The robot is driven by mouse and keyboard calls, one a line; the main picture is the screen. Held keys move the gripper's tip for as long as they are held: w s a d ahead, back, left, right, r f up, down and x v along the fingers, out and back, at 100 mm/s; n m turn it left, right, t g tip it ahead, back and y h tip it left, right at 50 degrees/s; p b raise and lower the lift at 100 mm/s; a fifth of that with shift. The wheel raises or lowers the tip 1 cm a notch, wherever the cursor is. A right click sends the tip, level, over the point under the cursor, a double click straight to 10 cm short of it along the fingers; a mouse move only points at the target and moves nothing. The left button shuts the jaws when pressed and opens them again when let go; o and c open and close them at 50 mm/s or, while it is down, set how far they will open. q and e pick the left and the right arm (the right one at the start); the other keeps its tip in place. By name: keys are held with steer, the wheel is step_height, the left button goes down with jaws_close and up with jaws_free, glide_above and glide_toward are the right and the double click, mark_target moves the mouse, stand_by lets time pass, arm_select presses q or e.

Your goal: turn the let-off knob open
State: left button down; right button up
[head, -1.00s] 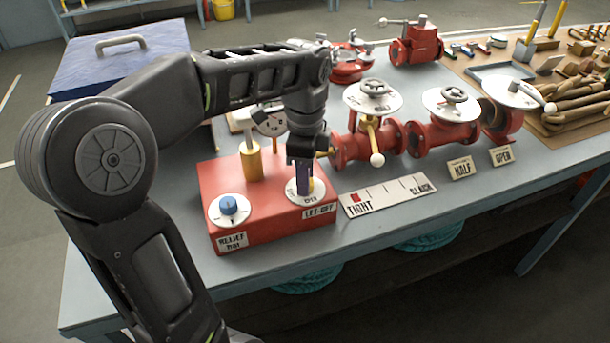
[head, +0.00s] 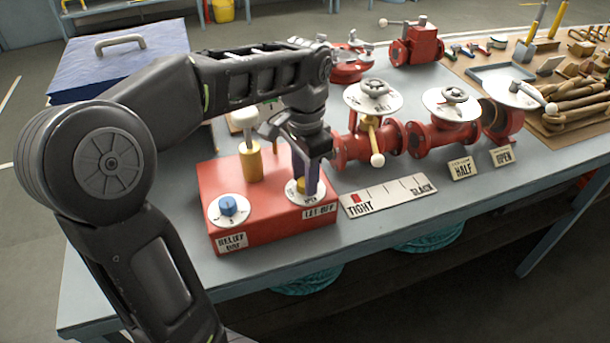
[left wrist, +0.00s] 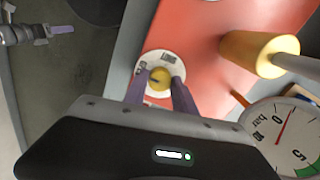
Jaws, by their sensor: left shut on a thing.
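The let-off knob is yellow and stands on a white dial plate on the right end of the red box (head: 245,222), over the LET-OFF label (head: 319,210). In the left wrist view the yellow knob (left wrist: 160,80) sits in the middle of its round dial plate (left wrist: 152,62). My left gripper (head: 307,190) points down at the dial, and its purple fingers (left wrist: 161,88) are shut on the knob from both sides. In the head view the fingers hide most of the knob.
A blue relief knob (head: 228,205) is on the box's left front. A yellow post with a white top (head: 251,160) stands behind. A gauge (left wrist: 285,130) reads near 0. Right are a TIGHT–SLACK scale (head: 388,195) and red valves (head: 440,135).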

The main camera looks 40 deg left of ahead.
stand_by(0.4)
arm_select(q)
steer(key=c, duration=1)
jaws_free()
steer(key=shift+r, duration=0.1)
steer(key=shift+w+r, duration=0.1)
steer(key=shift+r, duration=0.15)
step_height(320, 180, up, 2)
steer(key=shift+r, duration=0.1)
step_height(320, 180, up, 5)
steer(key=p, duration=0.4)
